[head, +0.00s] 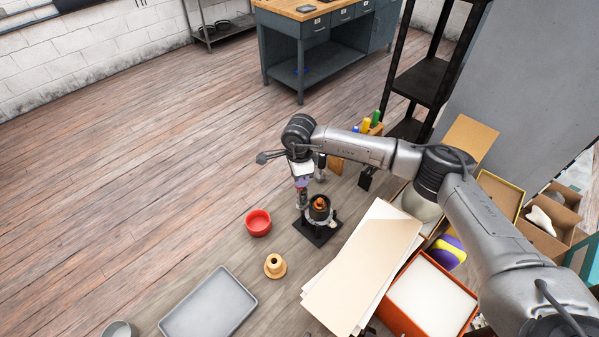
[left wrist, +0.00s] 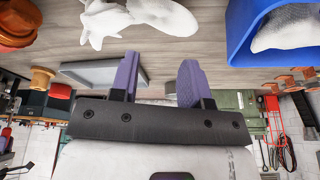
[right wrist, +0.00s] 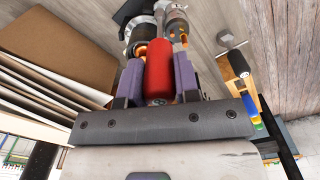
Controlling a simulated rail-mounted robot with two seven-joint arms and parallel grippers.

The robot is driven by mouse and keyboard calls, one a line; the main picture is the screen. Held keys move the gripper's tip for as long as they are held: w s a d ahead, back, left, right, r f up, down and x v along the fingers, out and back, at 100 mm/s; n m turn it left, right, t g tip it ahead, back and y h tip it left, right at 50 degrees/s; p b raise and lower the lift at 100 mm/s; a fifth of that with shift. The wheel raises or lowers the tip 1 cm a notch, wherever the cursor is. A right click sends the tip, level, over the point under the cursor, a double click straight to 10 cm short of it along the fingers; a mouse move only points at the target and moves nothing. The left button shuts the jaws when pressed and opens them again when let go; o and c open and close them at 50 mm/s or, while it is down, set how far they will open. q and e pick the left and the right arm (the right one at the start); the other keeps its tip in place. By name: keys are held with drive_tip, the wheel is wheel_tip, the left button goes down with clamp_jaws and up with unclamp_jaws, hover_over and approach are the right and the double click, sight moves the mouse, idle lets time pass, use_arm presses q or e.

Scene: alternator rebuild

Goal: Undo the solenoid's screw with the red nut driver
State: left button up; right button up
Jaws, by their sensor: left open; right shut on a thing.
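My right gripper (head: 302,181) points down over the left side of the alternator (head: 319,213), which stands on a black base plate (head: 316,237). In the right wrist view its purple fingers (right wrist: 159,72) are shut on the red handle of the nut driver (right wrist: 160,60). The driver points toward a small metal cylinder, likely the solenoid (right wrist: 177,22), beside the alternator body (right wrist: 142,30). The screw is hidden, and I cannot tell whether the driver's tip touches it. My left gripper (left wrist: 159,72) is open and empty, outside the head view.
A red bowl (head: 258,222), a wooden flanged piece (head: 275,265) and a grey tray (head: 208,303) lie left of and in front of the base plate. Stacked boards (head: 362,265) and an orange box (head: 428,300) are at right. A blue bin (left wrist: 238,40) is near my left gripper.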

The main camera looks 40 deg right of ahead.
use_arm(q)
wheel_tip(320, 180, up, 2)
drive_tip(key=shift+r+p, duration=0.25)
drive_tip(key=shift+p, duration=0.8)
use_arm(e)
drive_tip(key=m, duration=0.5)
drive_tip(key=shift+r+m, duration=0.15)
drive_tip(key=shift+m, duration=0.25)
drive_tip(key=m+p, duration=0.1)
drive_tip(key=m, duration=0.2)
drive_tip(key=m+p, duration=0.1)
drive_tip(key=m, duration=0.2)
drive_tip(key=shift+p, duration=0.35)
drive_tip(key=m+p, duration=0.1)
drive_tip(key=m, duration=0.1)
drive_tip(key=shift+m, duration=0.4)
drive_tip(key=m+p, duration=0.2)
drive_tip(key=m, duration=0.1)
drive_tip(key=shift+m+p, duration=0.55)
drive_tip(key=shift+m, duration=0.45)
drive_tip(key=m+p, duration=0.1)
drive_tip(key=m, duration=0.1)
drive_tip(key=shift+m+p, duration=0.7)
drive_tip(key=shift+m, duration=0.4)
use_arm(q)
wheel_tip(320, 180, up, 9)
